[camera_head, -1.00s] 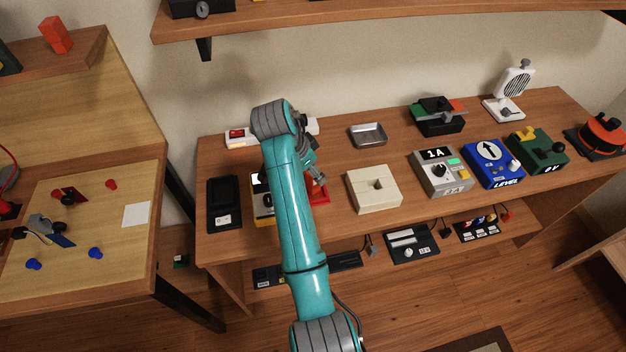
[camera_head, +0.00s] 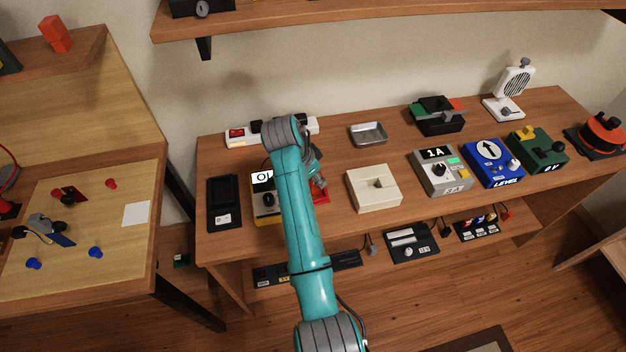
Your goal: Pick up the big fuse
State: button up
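My gripper (camera_head: 318,182) is at the end of my teal arm, over the left part of the long bench. It points down beside a red object (camera_head: 320,195). My arm covers part of it, and its fingers are too small and dark to tell whether they are open or shut. I cannot make out the big fuse for certain. It may be hidden behind my arm and gripper.
A yellow-and-black box (camera_head: 264,204) and a black tray (camera_head: 224,204) lie left of my arm. A pale block with a hole (camera_head: 373,198) is to its right. A power strip (camera_head: 240,138) and a metal dish (camera_head: 368,134) are behind. A grey 1A box (camera_head: 441,172) stands further right.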

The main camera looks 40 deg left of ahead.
grip_shut()
notch_tip(320, 180, up, 10)
dwell(0.3)
dwell(0.8)
